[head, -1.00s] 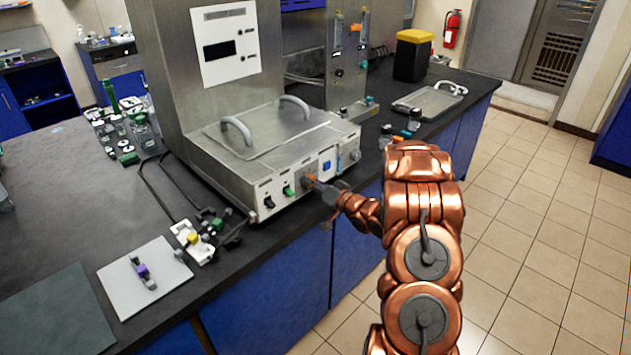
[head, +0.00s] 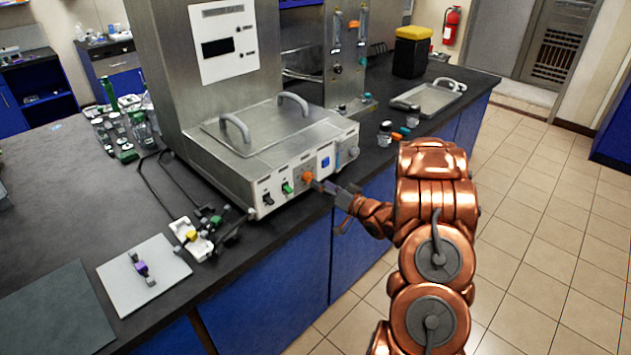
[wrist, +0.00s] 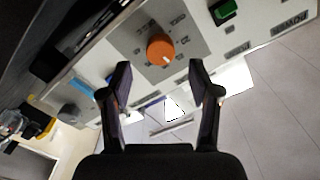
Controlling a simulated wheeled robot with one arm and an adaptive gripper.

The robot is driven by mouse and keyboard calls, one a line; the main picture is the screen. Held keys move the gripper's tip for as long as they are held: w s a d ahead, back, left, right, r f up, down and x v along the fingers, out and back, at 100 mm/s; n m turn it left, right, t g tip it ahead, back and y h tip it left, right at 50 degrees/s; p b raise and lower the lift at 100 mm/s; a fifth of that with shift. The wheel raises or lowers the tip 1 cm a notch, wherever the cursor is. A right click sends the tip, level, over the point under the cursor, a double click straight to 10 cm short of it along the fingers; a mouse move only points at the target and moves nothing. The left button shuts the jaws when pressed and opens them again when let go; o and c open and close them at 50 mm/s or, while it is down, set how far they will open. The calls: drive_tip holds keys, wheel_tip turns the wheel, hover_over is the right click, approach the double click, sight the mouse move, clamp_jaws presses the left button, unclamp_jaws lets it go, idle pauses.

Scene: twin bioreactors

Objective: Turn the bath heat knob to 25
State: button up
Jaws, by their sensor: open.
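The orange heat knob (head: 307,177) is on the front panel of the steel bath (head: 240,170), between the green switch and the blue switch. In the wrist view the orange knob (wrist: 160,48) has a pale pointer mark and sits on a grey dial plate; the marks around it are too small to read. My gripper (head: 325,186) is just in front of the panel, close to the knob. In the wrist view my gripper (wrist: 157,80) is open, its two dark fingers apart, with the knob beyond the gap and no finger touching it.
A green switch (head: 287,188) and a black switch (head: 268,198) are left of the knob, a blue switch (head: 325,162) right of it. Small bottles (head: 385,132) stand on the dark bench right of the bath. The tiled floor (head: 540,240) is clear.

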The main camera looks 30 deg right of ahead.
drive_tip(key=v, duration=0.7)
idle(0.3)
